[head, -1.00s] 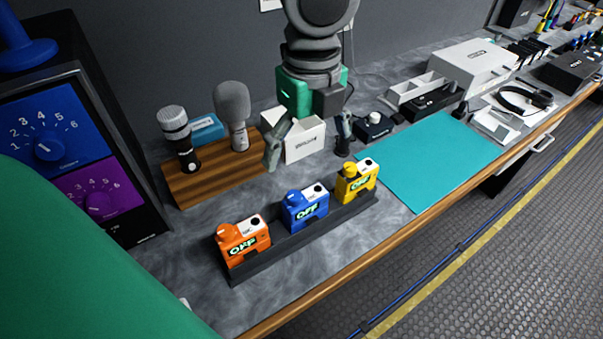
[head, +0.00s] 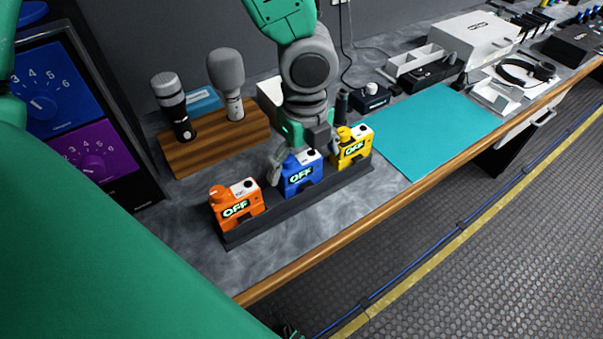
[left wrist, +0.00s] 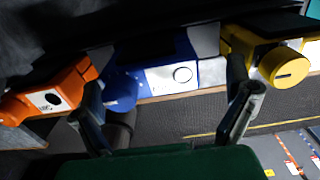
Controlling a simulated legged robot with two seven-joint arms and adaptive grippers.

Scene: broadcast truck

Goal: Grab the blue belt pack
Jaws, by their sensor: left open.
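The blue belt pack (head: 301,177) stands upright in a dark rack, between an orange belt pack (head: 236,204) and a yellow belt pack (head: 351,150). All three show "OFF" on the front. My left gripper (head: 303,158) is open and comes down over the blue pack from behind, partly covering its top. In the left wrist view the blue pack (left wrist: 165,75) lies between the two spread fingers (left wrist: 165,95). The orange pack (left wrist: 55,95) is beside the left finger, the yellow pack (left wrist: 265,58) beside the right one. I see no clear grip on the pack. My right gripper is not identifiable.
The dark rack (head: 290,208) runs near the bench's wooden front edge. Behind it, two microphones (head: 226,75) stand on a wooden block (head: 215,143). A teal mat (head: 440,130) lies clear to the right. A dial panel (head: 75,115) stands at the left.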

